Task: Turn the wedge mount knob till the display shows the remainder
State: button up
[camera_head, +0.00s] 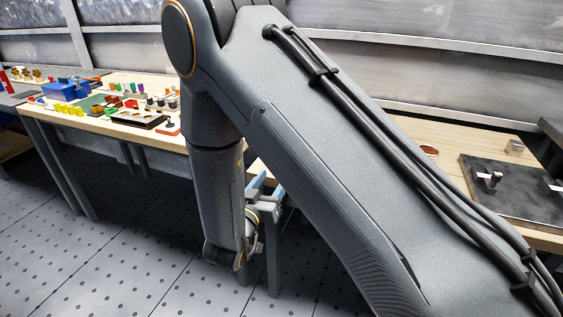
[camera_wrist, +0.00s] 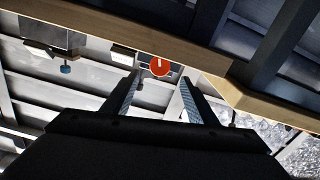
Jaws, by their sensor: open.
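In the wrist view, a round orange-red knob or dial (camera_wrist: 160,66) with a small white mark sits at the lower edge of a wooden beam, near a grey block. My gripper (camera_wrist: 160,79) is open, and its two fingers point toward the round part, which appears between the fingertips. I cannot tell whether they touch it. A small blue knob (camera_wrist: 66,69) hangs under a grey box (camera_wrist: 52,37) at the left. I cannot tell which part is the wedge mount knob, and no readable display shows. In the head view my arm hides much of the middle.
In the head view, a wooden bench (camera_head: 165,136) at the left carries coloured parts and a blue bin (camera_head: 68,90). At the right, a black plate (camera_head: 520,200) with metal blocks lies on a bench. The dotted floor (camera_head: 120,260) is clear at the lower left.

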jog(key=x, duration=0.7)
jog(key=shift+w+d+f+p, duration=0.1)
jog(key=shift+w+p, duration=0.15)
jog(key=shift+p, duration=0.1)
jog(key=shift+c, duration=0.5)
jog(key=c, duration=1)
jog(key=shift+m+b, duration=0.4)
jog(key=shift+m, duration=2)
jog(key=o, duration=1.1)
jog(key=shift+b+v, duration=0.45)
jog(key=shift+v, duration=3.45)
